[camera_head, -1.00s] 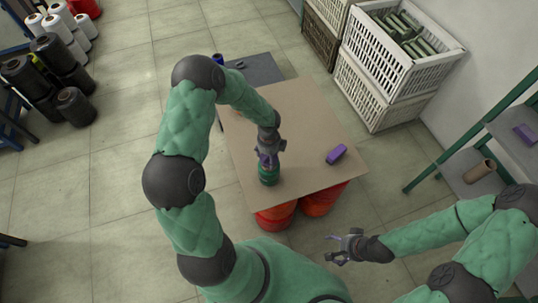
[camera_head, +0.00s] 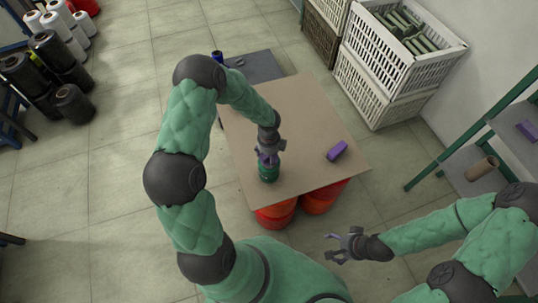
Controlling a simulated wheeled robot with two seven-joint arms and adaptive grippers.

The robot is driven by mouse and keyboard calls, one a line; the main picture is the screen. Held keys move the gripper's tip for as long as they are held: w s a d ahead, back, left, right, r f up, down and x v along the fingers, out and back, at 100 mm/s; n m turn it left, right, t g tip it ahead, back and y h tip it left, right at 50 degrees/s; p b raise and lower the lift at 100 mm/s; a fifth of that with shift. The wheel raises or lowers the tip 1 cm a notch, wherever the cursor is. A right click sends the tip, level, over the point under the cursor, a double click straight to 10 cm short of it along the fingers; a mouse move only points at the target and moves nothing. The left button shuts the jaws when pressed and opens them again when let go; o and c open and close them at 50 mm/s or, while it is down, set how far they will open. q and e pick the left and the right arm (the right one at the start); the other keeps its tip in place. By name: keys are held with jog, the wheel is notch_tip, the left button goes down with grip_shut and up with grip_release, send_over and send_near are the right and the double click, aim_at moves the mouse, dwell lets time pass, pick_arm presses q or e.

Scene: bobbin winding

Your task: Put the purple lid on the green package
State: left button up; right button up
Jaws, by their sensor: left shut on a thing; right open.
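The green package (camera_head: 268,174) stands upright on the brown tabletop near its front left edge. My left gripper (camera_head: 268,160) is directly above it, pointing down. It is shut on a small purple thing, which looks like the purple lid, at the top of the package. The fingers hide most of the lid, and I cannot tell whether it touches or sits on the package. My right gripper (camera_head: 343,246) is open and empty, in front of the table to the right.
A purple block (camera_head: 337,151) lies on the brown tabletop (camera_head: 300,120), right of the package. Orange-red drums (camera_head: 275,214) stand under the table. White crates (camera_head: 385,75) are at the back right. A green-framed shelf (camera_head: 480,165) stands at the right.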

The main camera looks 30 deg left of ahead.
pick_arm(q)
jog(key=o, duration=0.9)
jog(key=shift+r, duration=0.1)
notch_tip(320, 180, up, 12)
